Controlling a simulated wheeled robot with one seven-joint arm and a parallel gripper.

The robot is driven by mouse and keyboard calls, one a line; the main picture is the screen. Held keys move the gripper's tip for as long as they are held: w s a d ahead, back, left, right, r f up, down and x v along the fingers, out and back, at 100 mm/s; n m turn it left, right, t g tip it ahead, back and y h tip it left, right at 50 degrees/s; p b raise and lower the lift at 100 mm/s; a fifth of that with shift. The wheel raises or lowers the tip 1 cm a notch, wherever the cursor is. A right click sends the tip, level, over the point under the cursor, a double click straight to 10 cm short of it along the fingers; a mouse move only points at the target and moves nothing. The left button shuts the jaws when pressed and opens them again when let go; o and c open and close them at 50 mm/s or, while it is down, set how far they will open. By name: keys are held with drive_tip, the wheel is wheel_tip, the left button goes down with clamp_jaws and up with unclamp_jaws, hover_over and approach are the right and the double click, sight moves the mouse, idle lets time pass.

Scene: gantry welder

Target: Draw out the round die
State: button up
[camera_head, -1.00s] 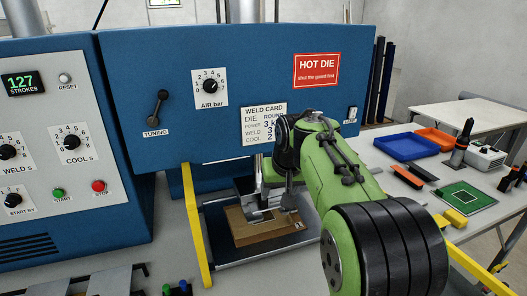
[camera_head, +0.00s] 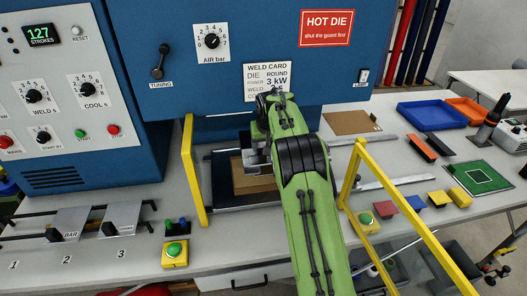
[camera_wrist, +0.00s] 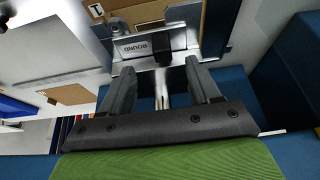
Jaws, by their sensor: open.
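In the wrist view, a silver die plate (camera_wrist: 138,46) lettered ROUND lies just ahead of my gripper (camera_wrist: 160,68). A black block (camera_wrist: 164,40) stands on the plate, roughly in line with the gap between the fingers. My fingers are spread on either side and look open and empty; whether they touch the plate is unclear. In the head view, my arm covers most of the die and the press opening. Silver metal (camera_head: 254,158) shows beside the arm, above a brown board (camera_head: 250,183) on the press bed.
Yellow guard posts stand left (camera_head: 192,170) and right (camera_head: 352,180) of the opening. A blue tray (camera_head: 424,115) and coloured blocks lie at right.

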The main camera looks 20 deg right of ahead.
sight(262, 156)
drive_tip(key=p+x, duration=0.1)
drive_tip(key=x, duration=0.5)
drive_tip(key=shift+w+a+f, duration=0.1)
drive_tip(key=shift+w+f, duration=0.05)
drive_tip(key=shift+f, duration=0.1)
drive_tip(key=shift+w+f, duration=0.15)
drive_tip(key=shift+f, duration=0.3)
clamp_jaws()
drive_tip(key=shift+r, duration=0.1)
drive_tip(key=shift+r, duration=0.1)
